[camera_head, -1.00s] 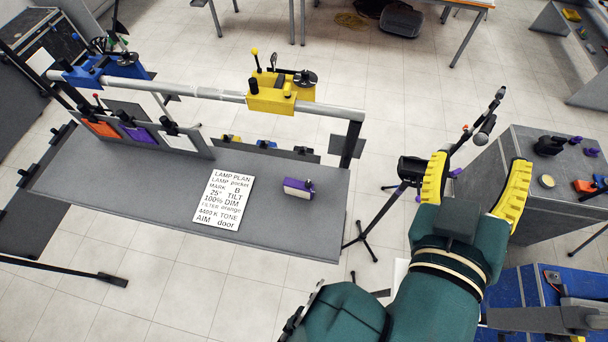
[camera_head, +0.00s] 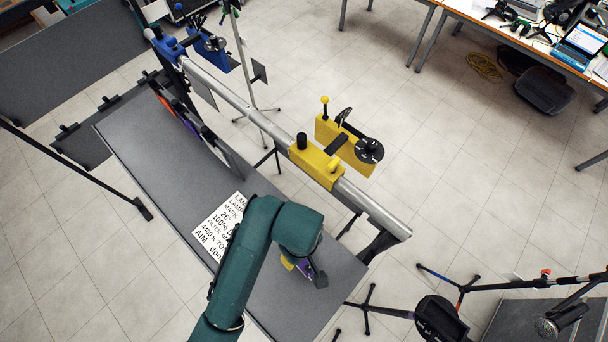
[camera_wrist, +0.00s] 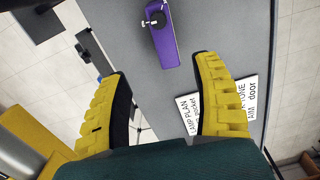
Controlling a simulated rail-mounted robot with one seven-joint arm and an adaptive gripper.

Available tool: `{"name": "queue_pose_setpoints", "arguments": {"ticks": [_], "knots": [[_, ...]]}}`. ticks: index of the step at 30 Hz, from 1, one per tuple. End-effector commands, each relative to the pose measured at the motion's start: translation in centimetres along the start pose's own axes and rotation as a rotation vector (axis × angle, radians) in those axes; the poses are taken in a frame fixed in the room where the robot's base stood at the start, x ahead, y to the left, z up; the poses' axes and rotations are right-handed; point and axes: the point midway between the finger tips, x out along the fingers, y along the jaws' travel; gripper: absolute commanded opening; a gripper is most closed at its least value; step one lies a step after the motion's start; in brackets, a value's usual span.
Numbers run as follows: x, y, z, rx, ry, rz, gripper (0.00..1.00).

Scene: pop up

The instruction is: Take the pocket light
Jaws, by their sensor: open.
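A purple block (camera_wrist: 163,42) with a black and silver knob lies on the grey table, near its edge; it may be the pocket light, but I cannot tell for sure. It shows at the top middle of the wrist view, just beyond my fingertips. My gripper (camera_wrist: 162,72) is open and empty, with its yellow fingers spread over the table. In the head view my green arm hides most of the gripper and the block; only a sliver of purple (camera_head: 304,267) shows beside a yellow fingertip.
The grey table (camera_head: 160,165) carries a white lamp plan sheet (camera_head: 215,228), partly behind my arm. A metal rail (camera_head: 225,95) runs along the table's far side with a yellow lamp mount (camera_head: 316,162) and a blue one (camera_head: 168,46). Tripod stands (camera_head: 368,305) are at the right.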

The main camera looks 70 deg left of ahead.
Motion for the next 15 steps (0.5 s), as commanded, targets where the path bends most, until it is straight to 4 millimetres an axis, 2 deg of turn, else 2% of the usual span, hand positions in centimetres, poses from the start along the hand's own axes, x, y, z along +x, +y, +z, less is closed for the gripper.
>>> {"name": "queue_pose_setpoints", "arguments": {"ticks": [5, 8, 15], "knots": [[2.2, 0.1, 0.0, 0.003, 0.001, 0.001, 0.65], [5.1, -0.1, 0.1, 0.003, -0.001, -0.002, 0.65], [9.4, -0.1, 0.1, 0.004, 0.0, -0.002, 0.65]]}}
